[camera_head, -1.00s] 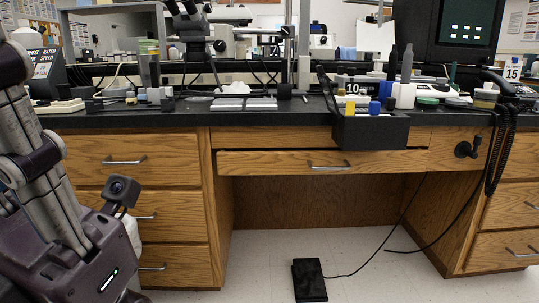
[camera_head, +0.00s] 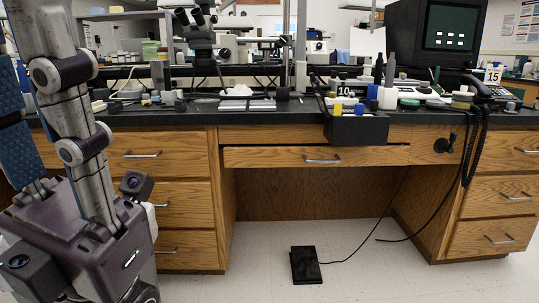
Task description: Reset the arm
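My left arm comes in at the left edge of the head view, in front of the wooden drawers. Its wrist housing is at the lower left, and its gripper fingers do not show. My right arm and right gripper are out of the picture. No object is seen held.
A wooden lab bench (camera_head: 180,190) with a black top spans the view. A black bin (camera_head: 357,130) with bottles hangs at its front edge. A microscope (camera_head: 203,40) and a monitor (camera_head: 447,40) stand behind. A black foot pedal (camera_head: 305,265) lies on the open floor.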

